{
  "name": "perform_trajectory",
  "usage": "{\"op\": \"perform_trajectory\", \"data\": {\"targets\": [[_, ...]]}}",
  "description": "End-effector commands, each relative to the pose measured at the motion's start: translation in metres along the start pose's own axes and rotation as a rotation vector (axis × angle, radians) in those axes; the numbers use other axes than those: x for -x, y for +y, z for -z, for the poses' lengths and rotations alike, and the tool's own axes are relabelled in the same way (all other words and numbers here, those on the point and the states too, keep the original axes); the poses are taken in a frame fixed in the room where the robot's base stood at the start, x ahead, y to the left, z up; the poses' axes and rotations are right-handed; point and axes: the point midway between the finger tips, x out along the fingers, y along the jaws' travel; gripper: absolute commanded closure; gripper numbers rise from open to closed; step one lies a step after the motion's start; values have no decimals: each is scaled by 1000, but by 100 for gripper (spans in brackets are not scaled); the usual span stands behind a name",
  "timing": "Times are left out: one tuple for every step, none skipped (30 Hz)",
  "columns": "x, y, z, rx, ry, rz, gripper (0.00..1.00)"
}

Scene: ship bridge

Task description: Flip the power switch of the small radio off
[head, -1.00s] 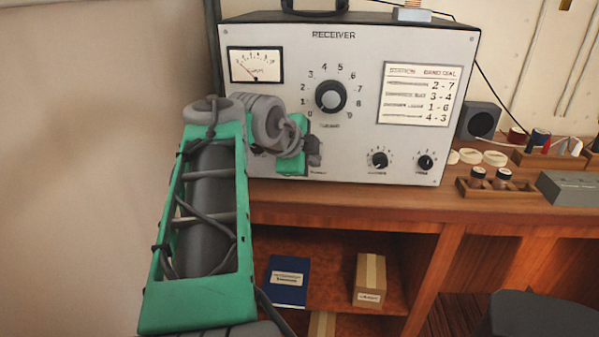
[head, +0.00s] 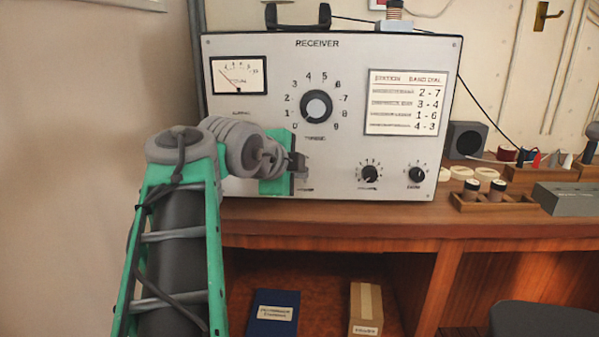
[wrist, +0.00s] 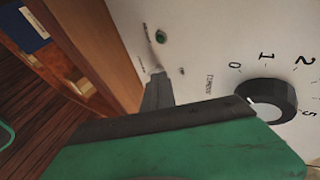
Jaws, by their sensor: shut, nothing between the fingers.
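The radio, a white-fronted box marked RECEIVER (head: 225,112), stands on the wooden desk. Its panel also fills much of the wrist view (wrist: 215,35). My gripper (head: 301,166) is shut and empty, at the lower middle of the panel below the large tuning dial (head: 316,105). In the wrist view my gripper (wrist: 158,78) has its dark fingertips close to the panel; I cannot tell whether they touch it. A green lamp (wrist: 160,37) shows just beyond the tips. I cannot make out the power switch clearly; my fingers cover part of that area.
Two small black knobs (head: 369,174) (head: 416,174) sit at the panel's lower right. A small speaker (head: 465,139), wooden trays (head: 482,202) and a grey box (head: 566,198) are on the desk to the right. A blue book (head: 273,313) and a carton (head: 366,308) are on the shelf below.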

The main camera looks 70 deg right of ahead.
Motion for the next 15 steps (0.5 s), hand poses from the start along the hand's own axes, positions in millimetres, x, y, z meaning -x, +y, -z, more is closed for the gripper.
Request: {"op": "perform_trajectory", "data": {"targets": [[1,-2,0,0,0,0,100],[1,-2,0,1,0,-1,100],[1,-2,0,1,0,-1,100],[1,-1,0,1,0,-1,100],[1,-1,0,1,0,-1,100],[1,-1,0,1,0,-1,100],[1,-1,0,0,0,-1,100],[1,-1,0,0,0,-1,100],[1,-1,0,0,0,0,100],[2,-1,0,0,0,0,100],[3,-2,0,1,-1,0,100],[6,-2,0,1,-2,1,100],[10,-3,0,0,-1,2,100],[14,-4,0,0,-3,3,100],[21,-4,0,-1,-3,4,100]]}}
